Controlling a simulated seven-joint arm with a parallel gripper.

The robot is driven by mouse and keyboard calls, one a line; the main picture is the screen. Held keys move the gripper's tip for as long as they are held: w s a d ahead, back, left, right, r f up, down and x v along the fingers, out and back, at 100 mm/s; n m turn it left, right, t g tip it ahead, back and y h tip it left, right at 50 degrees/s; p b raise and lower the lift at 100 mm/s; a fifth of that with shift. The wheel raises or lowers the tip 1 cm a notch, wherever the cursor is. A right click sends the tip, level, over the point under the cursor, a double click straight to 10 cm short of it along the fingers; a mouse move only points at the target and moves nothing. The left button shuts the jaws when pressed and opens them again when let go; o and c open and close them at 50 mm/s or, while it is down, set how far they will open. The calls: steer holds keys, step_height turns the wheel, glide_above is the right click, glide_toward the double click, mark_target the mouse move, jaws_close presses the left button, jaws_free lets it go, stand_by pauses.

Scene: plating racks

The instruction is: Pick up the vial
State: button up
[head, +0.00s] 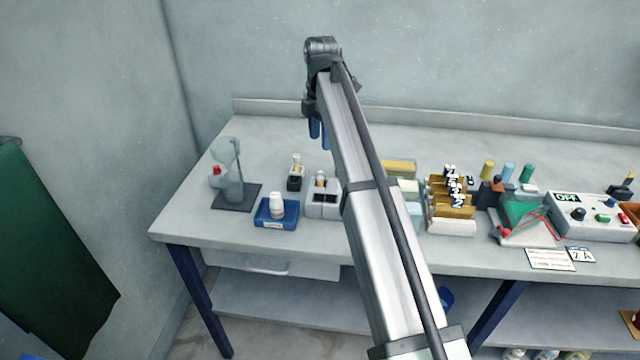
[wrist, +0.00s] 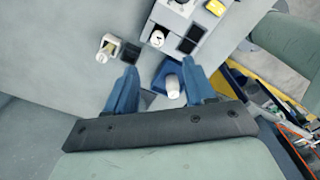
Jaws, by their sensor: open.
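Several small vial-like containers stand on the bench, and I cannot tell which is the task's vial. A white capped bottle (head: 277,207) stands upright in a blue tray (head: 263,222); it also shows in the wrist view (wrist: 172,83). Another vial (head: 320,178) sits in a grey slotted block (head: 316,208). My gripper (head: 319,130) is open and empty above the bench. In the wrist view its blue fingers (wrist: 159,67) spread on either side of the tray area.
A grey-green stand (head: 233,180) on a dark base is at the left. Brown racks (head: 452,205) with cards, a green-and-red wired item and an OFF control box (head: 592,216) fill the right. Bench space behind the holders is clear.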

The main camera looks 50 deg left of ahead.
glide_above(320, 173)
steer(key=f, duration=0.6)
steer(key=shift+d+f, duration=0.25)
steer(key=shift+f, duration=0.1)
steer(key=shift+a+f, duration=0.15)
steer(key=shift+f, duration=1.4)
steer(key=shift+a+f, duration=0.1)
steer(key=shift+f, duration=1.45)
jaws_close()
